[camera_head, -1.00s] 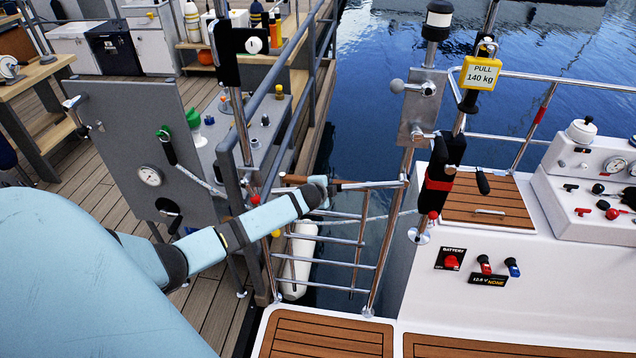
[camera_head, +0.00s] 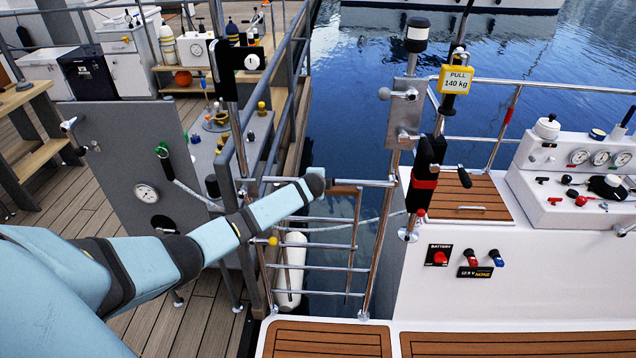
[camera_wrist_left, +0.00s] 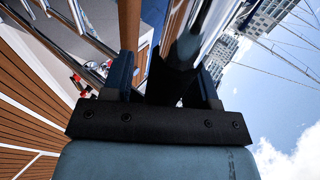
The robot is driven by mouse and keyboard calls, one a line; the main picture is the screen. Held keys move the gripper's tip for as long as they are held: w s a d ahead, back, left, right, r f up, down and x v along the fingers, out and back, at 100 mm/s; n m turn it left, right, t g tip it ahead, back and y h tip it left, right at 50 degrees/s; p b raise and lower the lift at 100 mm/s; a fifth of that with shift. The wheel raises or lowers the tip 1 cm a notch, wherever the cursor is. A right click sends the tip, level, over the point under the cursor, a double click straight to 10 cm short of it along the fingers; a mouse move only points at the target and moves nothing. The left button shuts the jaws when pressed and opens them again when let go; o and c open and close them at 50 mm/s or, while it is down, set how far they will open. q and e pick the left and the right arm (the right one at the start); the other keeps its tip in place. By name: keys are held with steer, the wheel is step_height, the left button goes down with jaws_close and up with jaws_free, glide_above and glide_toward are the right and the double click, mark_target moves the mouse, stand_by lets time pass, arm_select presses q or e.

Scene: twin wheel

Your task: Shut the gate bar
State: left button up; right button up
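A chrome bar with a brown section, which looks like the gate bar (camera_head: 368,183), runs level above the ladder-like rails between the dock-side post and the boat-side post. Its right end is by the boat-side post, close to the black and red fitting (camera_head: 424,182). My left arm reaches over the bar's middle in the head view and hides part of it, along with the gripper's fingers. In the left wrist view my left gripper (camera_wrist_left: 165,72) has its fingers apart, with a dark shape between them. A gap shows beside the left finger. My right gripper is out of view.
A yellow "PULL 140 kg" tag (camera_head: 456,80) hangs at the boat-side post. The boat's console (camera_head: 590,180) is at right. Open water lies behind the gate.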

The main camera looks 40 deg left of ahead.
arm_select(q)
steer(key=v, duration=1.4)
steer(key=shift+a, duration=0.1)
